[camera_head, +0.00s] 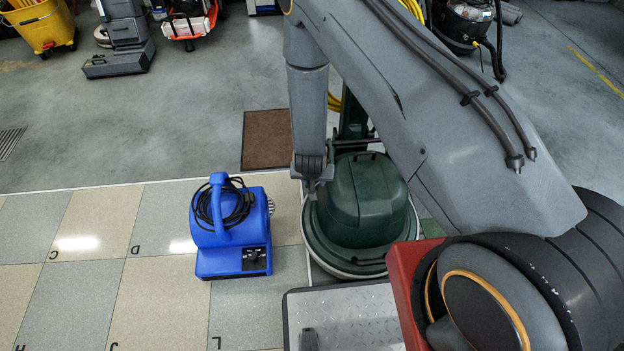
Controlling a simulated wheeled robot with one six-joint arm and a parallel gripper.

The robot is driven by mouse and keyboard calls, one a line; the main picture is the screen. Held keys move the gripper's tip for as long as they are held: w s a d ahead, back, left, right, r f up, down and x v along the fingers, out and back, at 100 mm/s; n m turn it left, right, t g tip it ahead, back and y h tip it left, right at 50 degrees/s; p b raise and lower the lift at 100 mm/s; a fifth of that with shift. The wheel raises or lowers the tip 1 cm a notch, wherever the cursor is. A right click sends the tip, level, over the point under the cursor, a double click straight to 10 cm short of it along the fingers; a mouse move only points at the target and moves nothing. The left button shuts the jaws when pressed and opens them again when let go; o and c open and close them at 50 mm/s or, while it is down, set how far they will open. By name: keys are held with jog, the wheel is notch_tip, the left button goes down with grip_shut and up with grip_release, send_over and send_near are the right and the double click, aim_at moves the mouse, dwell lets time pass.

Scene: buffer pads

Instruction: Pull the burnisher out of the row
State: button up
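A dark green floor machine (357,200), which looks like the burnisher, stands on the floor just right of the picture's middle. It has a domed housing and a round base with a pale rim. Its upper part behind the dome is partly hidden by my arm. My gripper (313,185) points down at the left edge of the green dome, very near or touching it. The fingers are small and dark here, and I cannot tell whether they are open, shut or holding anything.
A blue air mover (233,228) with a coiled black cord stands close to the left. A brown mat (266,140) lies behind. Lettered tiles (75,300) are free at the left. A yellow bucket (42,25), a grey machine (120,45) and a black vacuum (463,22) stand further back.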

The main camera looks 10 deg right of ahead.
jog(key=shift+a+r, duration=0.1)
jog(key=shift+a, duration=0.25)
jog(key=shift+r, duration=0.2)
jog(key=v, duration=0.7)
jog(key=shift+s+r, duration=0.1)
jog(key=shift+r, duration=0.1)
jog(key=s+d+r+n+g+y+p, duration=0.1)
jog(key=s+d+r+p, duration=0.1)
jog(key=r, duration=1)
jog(key=s+d+r+g+y+p, duration=0.1)
jog(key=s+d+r+p, duration=0.1)
jog(key=r, duration=1)
jog(key=s+d+r+g+p, duration=0.1)
jog(key=s+d+r, duration=0.3)
jog(key=s+r, duration=0.4)
jog(key=s+d+r+n+g+h+p, duration=0.1)
jog(key=s+d+r+p, duration=0.1)
jog(key=s+d+r, duration=0.3)
jog(key=s+r, duration=0.3)
jog(key=r, duration=0.1)
jog(key=shift+d+r, duration=0.35)
jog(key=shift+r, duration=0.05)
